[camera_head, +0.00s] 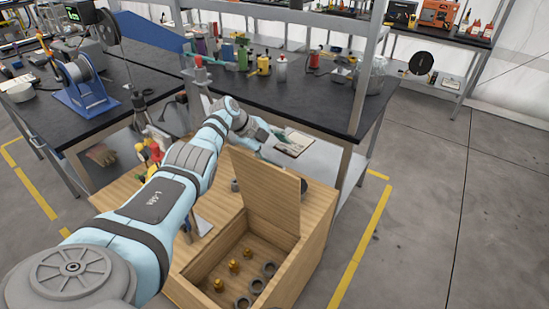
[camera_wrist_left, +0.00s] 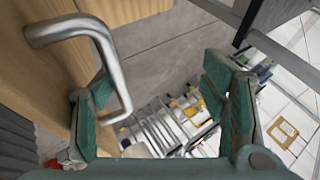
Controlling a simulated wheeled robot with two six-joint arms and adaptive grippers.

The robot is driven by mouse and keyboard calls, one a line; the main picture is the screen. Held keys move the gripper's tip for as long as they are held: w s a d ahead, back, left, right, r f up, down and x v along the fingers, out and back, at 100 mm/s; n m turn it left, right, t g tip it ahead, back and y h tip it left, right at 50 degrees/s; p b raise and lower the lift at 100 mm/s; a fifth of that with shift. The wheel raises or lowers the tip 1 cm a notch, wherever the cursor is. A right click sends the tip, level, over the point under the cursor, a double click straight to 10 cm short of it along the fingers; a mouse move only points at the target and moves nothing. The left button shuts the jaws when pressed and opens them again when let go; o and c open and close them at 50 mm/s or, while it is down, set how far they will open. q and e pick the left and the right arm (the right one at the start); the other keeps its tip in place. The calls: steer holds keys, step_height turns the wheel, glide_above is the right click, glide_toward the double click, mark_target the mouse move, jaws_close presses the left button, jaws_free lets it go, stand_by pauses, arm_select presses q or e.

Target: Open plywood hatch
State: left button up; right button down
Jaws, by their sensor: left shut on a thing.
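The plywood hatch (camera_head: 264,188) stands raised, close to upright, at the far side of its wooden box. The box's wooden rim (camera_head: 213,252) surrounds an open compartment. My left arm reaches over the box's left side, and my left gripper (camera_head: 274,136) is beyond the hatch's top edge. In the left wrist view, a bent metal handle (camera_wrist_left: 108,62) is fixed to a wooden panel (camera_wrist_left: 45,70). The handle is hidden in the head view. My right gripper is not in view.
Several brass pieces (camera_head: 233,266) and dark rings (camera_head: 257,285) lie in the compartment. A black workbench (camera_head: 290,105) with bottles and a metal post (camera_head: 366,70) stands behind. A blue spool holder (camera_head: 85,103) is at left. The floor at right is clear.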

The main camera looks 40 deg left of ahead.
arm_select(q)
steer(key=shift+s+d+f, duration=0.3)
steer(key=shift+d+f, duration=0.05)
steer(key=shift+f, duration=0.15)
steer(key=shift+c, duration=0.6)
steer(key=shift+f, duration=0.1)
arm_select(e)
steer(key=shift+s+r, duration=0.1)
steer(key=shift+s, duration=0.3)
arm_select(q)
steer(key=shift+w+f, duration=0.1)
steer(key=shift+w, duration=0.05)
steer(key=shift+w+f, duration=0.1)
steer(key=shift+w, duration=0.05)
steer(key=shift+c, duration=0.2)
steer(key=shift+w+f, duration=0.15)
steer(key=shift+w, duration=0.5)
steer(key=shift+c, duration=0.2)
steer(key=shift+s, duration=0.1)
steer(key=shift+c, duration=0.3)
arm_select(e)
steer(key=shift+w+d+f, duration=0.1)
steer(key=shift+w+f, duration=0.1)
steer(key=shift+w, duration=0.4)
arm_select(q)
steer(key=shift+s+a, duration=0.1)
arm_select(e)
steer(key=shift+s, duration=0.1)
